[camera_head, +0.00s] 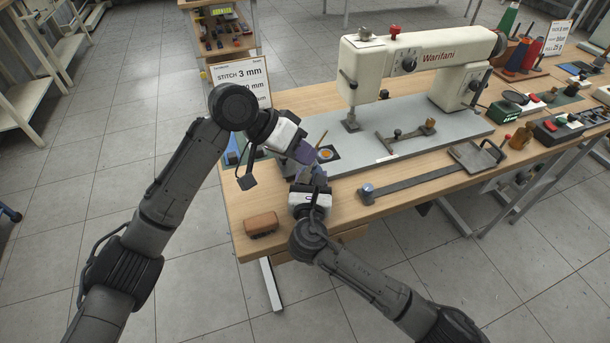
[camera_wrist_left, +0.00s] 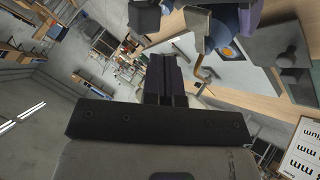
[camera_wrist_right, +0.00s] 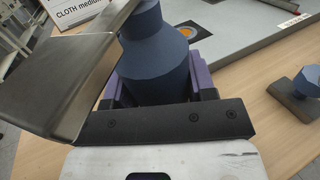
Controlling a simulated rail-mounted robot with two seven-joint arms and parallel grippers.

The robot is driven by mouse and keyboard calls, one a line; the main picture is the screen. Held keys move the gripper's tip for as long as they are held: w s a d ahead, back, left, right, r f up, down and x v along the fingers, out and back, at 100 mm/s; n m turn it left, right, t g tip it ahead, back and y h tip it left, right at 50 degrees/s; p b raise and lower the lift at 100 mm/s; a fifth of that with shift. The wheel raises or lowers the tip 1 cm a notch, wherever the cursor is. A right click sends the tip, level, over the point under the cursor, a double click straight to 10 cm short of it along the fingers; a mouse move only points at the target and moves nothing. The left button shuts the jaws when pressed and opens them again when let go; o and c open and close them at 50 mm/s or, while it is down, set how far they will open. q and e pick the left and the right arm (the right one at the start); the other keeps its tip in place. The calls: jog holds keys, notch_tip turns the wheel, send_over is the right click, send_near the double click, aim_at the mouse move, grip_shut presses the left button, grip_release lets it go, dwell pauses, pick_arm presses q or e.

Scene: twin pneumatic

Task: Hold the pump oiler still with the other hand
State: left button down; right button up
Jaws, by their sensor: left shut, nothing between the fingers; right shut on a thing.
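My right gripper (camera_head: 311,174) is shut on the pump oiler, at the near left part of the table. In the right wrist view the oiler is a dark blue body (camera_wrist_right: 155,70) with sloping shoulders, between purple fingers. A wide grey-brown piece (camera_wrist_right: 75,75) stands beside it; I cannot tell if it belongs to the oiler. In the head view the grippers mostly hide the oiler; a thin tan rod (camera_head: 322,139) shows above. My left gripper (camera_head: 303,153) is shut and empty, close above the right one. Its closed purple fingers (camera_wrist_left: 166,80) show in the left wrist view.
A white sewing machine (camera_head: 425,50) stands on a grey bed plate (camera_head: 400,150) behind the grippers. A sign (camera_head: 240,80) stands at the left. A brown block (camera_head: 261,224) lies at the front left edge. A flat metal bar (camera_head: 425,179) lies to the right.

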pick_arm(q)
jog(key=shift+r, duration=1.4)
pick_arm(e)
jog(key=o, duration=1.2)
jog(key=shift+c, duration=0.2)
